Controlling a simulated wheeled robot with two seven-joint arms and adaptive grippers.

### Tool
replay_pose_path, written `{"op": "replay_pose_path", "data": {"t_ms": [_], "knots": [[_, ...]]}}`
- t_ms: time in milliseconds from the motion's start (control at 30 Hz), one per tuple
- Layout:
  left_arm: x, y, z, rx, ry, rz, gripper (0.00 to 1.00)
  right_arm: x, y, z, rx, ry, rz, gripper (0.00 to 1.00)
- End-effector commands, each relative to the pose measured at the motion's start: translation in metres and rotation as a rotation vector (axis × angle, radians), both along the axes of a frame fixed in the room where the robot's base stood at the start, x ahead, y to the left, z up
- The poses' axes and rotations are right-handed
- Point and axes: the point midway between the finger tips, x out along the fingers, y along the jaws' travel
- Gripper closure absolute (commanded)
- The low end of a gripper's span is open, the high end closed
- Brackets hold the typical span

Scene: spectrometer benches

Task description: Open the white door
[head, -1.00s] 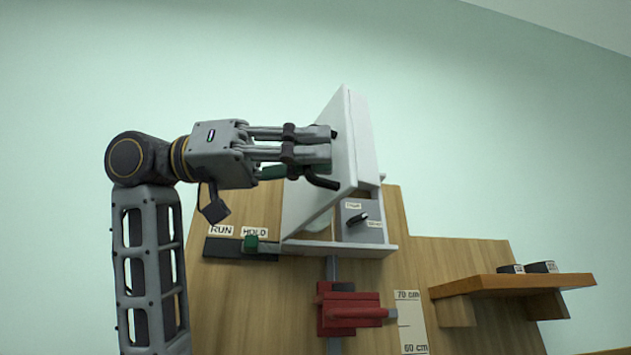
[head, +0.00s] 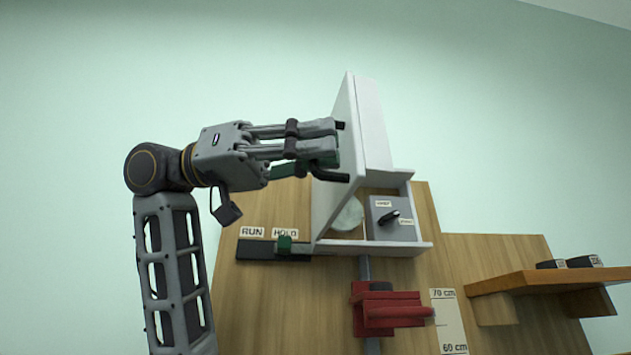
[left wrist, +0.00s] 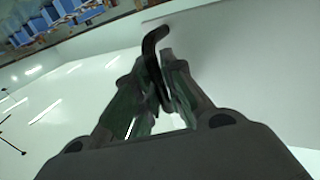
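The white door (head: 334,165) belongs to a white cabinet (head: 372,247) mounted on a wooden board. It stands partly open, and part of the cabinet's inside shows to its right. A bent black handle (head: 330,175) is on the door's outer face; it also shows in the left wrist view (left wrist: 152,58). My left gripper (head: 335,150) is at the door's outer face, its fingers closed around the handle, one on each side in the wrist view. The fingers hide part of the handle. My right gripper is in neither view.
Inside the cabinet are a pale round object (head: 348,214) and a grey panel with a black knob (head: 389,217). A dark RUN/HOLD slider with a green block (head: 285,244) is left below. A red clamp (head: 385,309) is under the cabinet, and a wooden shelf (head: 540,280) is at right.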

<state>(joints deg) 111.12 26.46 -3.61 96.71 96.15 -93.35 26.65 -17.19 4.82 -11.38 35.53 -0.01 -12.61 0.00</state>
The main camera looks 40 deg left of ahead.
Motion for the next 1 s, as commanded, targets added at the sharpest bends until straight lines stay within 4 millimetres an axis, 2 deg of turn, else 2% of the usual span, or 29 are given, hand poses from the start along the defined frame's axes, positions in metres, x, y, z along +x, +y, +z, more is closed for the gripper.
{"op": "replay_pose_path", "data": {"t_ms": [267,567,767,1000], "knots": [[0.000,0.000,0.000,0.002,0.000,0.000,0.81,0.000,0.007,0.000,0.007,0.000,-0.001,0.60],[-0.003,0.007,0.000,0.001,0.000,0.001,0.81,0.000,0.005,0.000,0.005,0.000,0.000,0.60],[-0.011,0.027,0.000,0.000,0.000,0.001,0.81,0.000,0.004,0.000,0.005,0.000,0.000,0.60],[-0.024,0.060,0.000,-0.001,0.001,0.002,0.81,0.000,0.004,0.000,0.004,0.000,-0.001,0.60]]}}
